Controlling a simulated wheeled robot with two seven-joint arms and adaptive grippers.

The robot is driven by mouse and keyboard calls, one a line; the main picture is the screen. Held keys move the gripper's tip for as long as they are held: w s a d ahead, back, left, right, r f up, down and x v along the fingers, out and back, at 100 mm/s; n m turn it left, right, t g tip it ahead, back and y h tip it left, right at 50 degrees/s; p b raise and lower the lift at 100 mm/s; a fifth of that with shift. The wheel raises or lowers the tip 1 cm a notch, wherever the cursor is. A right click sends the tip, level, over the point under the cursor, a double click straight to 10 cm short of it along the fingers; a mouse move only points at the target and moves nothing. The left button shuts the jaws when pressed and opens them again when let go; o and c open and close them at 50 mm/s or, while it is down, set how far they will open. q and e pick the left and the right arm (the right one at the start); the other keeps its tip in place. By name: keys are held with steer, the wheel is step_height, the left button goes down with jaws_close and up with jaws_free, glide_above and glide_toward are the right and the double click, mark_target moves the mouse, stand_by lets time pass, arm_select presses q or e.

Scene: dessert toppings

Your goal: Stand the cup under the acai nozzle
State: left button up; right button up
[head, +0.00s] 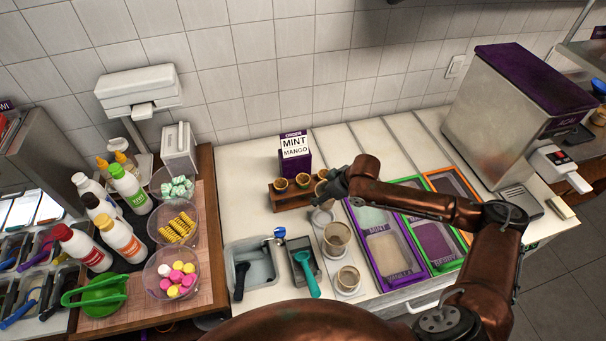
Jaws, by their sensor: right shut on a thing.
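My right arm reaches in from the lower right, and its gripper (334,187) is over the middle of the counter. It is shut on a small tan cup (322,191), partly hidden by the fingers. The cup is beside the wooden cone holder. A steel machine with a purple top (520,85) stands at the back right, with a dark drip tray (524,201) at its front foot. I cannot make out a nozzle on it. Two other cups, one (337,235) and a nearer one (348,277), stand on the counter. My left gripper is not in view.
Framed tubs of mint, vanilla and berry (388,262) lie between the gripper and the machine. The cone holder (290,200) and a purple sign box (296,158) are behind left. Bottles and topping bowls (180,276) fill the left board.

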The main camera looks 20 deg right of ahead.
steer(key=shift+r, duration=0.4)
arm_select(q)
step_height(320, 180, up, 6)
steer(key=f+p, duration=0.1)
steer(key=p, duration=0.4)
arm_select(e)
step_height(320, 180, up, 7)
arm_select(q)
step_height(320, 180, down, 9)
steer(key=b, duration=0.8)
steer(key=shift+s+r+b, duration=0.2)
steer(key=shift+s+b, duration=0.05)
steer(key=shift+b, duration=0.05)
arm_select(e)
steer(key=s+a+m+t+h, duration=0.1)
steer(key=s+a+m+h, duration=0.3)
steer(key=s+m, duration=0.4)
steer(key=shift+a+t, duration=0.3)
steer(key=shift+a, duration=0.2)
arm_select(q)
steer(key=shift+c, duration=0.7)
